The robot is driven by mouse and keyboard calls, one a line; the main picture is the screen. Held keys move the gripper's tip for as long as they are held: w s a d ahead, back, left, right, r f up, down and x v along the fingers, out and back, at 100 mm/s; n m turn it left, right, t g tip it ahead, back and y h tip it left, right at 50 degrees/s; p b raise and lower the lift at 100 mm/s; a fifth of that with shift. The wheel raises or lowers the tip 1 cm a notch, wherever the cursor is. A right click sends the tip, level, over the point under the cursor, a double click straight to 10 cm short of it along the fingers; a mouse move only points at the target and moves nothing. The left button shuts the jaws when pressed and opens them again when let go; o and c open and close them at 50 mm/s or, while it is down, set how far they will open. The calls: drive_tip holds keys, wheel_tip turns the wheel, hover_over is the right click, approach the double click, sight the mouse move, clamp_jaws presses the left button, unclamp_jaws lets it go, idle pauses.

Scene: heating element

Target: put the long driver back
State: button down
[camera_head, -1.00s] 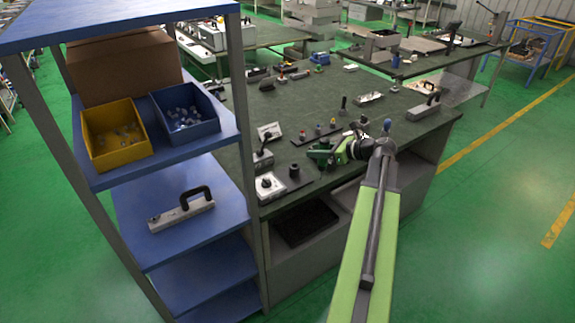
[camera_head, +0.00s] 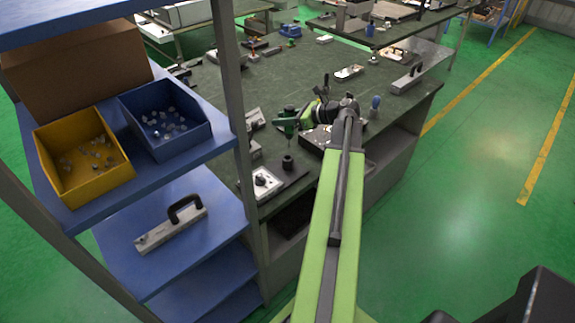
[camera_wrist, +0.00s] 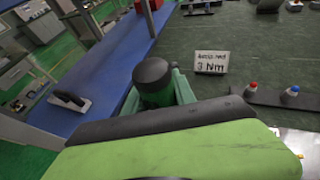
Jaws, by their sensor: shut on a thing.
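My gripper (camera_head: 285,123) is shut around the long driver (camera_head: 293,143), which hangs with its thin shaft pointing down. The driver's tip is close to the black round socket (camera_head: 288,163) on a dark plate at the bench's front left corner. I cannot tell whether the tip is above, behind or inside it. In the wrist view the driver shows as a green handle with a black cap (camera_wrist: 152,72), between my gripper's green fingers (camera_wrist: 168,92). Its lower part is hidden there.
A white box with a knob (camera_head: 262,184) sits left of the socket. In the wrist view, a "3 Nm" card (camera_wrist: 211,63) stands near a rack (camera_wrist: 270,97) with red- and blue-topped drivers. The blue shelf unit (camera_head: 110,235), with yellow and blue bins, borders the bench at left.

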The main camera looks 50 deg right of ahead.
drive_tip(key=s+d+r+p, duration=0.2)
drive_tip(key=s+d, duration=0.5)
drive_tip(key=d, duration=0.2)
drive_tip(key=w+a+f+b, duration=0.2)
drive_tip(key=a+f+b, duration=0.1)
drive_tip(key=w+a+f+b, duration=0.2)
drive_tip(key=a+f+b, duration=0.1)
drive_tip(key=f+b, duration=0.1)
drive_tip(key=w+a+f+b, duration=0.2)
drive_tip(key=a+f+b, duration=0.1)
drive_tip(key=a+b, duration=0.1)
drive_tip(key=shift+w+f, duration=0.35)
drive_tip(key=shift+w, duration=0.05)
drive_tip(key=shift+f+b, duration=0.2)
drive_tip(key=shift+b, duration=0.15)
drive_tip(key=c, duration=1)
unclamp_jaws()
drive_tip(key=p, duration=0.5)
approach(288, 139)
drive_tip(key=shift+w+f, duration=0.55)
drive_tip(key=shift+f, duration=0.1)
